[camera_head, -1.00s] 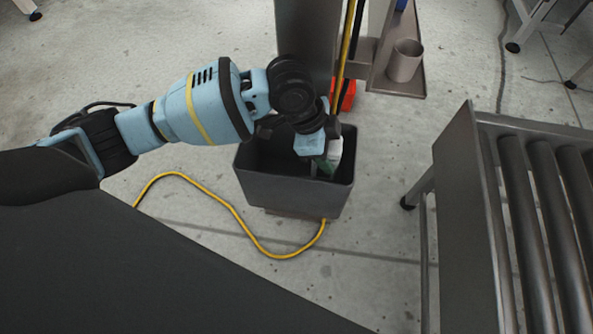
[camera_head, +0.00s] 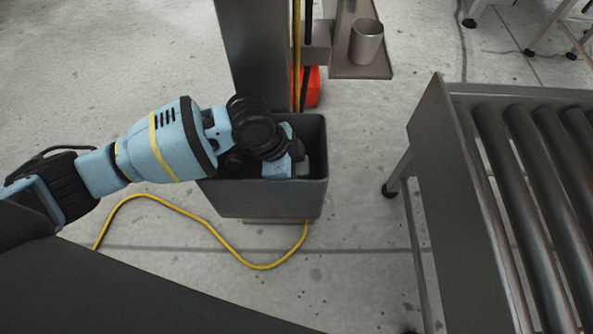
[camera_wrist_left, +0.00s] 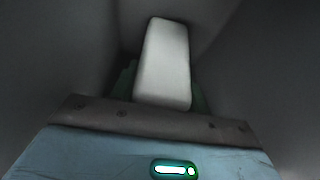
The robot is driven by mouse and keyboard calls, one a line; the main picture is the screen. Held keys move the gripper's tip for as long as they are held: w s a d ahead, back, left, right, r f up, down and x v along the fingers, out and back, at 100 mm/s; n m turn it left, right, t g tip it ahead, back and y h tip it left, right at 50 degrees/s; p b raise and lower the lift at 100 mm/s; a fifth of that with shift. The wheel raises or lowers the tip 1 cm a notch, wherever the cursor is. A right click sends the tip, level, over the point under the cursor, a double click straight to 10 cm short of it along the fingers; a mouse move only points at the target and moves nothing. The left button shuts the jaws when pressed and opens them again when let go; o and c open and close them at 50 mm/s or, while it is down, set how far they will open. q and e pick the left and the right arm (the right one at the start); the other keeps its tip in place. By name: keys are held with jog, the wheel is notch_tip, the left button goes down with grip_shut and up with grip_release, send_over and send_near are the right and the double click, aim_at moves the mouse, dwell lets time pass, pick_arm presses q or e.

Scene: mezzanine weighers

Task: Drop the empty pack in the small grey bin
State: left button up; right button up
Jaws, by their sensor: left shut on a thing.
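The small grey bin (camera_head: 265,198) stands on the floor, open at the top. My left gripper (camera_head: 300,167) points down into its mouth, near the right side. In the left wrist view, a pale finger (camera_wrist_left: 163,65) covers most of a dark green thing, which appears to be the empty pack (camera_wrist_left: 125,82). Its edges show on both sides of the finger. My left gripper is shut on it, with dark bin walls (camera_wrist_left: 60,60) around. In the head view the pack is hidden by the gripper and the bin. My right gripper is not in view.
A roller conveyor (camera_head: 430,180) stands to the right. A grey metal post (camera_head: 250,55) rises behind the bin, with a shelf holding a metal cup (camera_head: 366,42). A red thing (camera_head: 312,88) is beside the post. A yellow cable (camera_head: 215,232) lies on the floor before the bin.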

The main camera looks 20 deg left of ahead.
pick_arm(q)
jog(key=shift+f, duration=0.3)
jog(key=shift+r, duration=0.1)
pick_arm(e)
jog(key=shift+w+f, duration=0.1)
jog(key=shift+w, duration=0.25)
pick_arm(q)
jog(key=o, duration=0.7)
jog(key=shift+c, duration=0.2)
jog(key=o, duration=0.3)
jog(key=shift+o, duration=0.2)
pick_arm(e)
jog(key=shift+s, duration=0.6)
pick_arm(q)
jog(key=p+v, duration=0.5)
jog(key=v, duration=0.7)
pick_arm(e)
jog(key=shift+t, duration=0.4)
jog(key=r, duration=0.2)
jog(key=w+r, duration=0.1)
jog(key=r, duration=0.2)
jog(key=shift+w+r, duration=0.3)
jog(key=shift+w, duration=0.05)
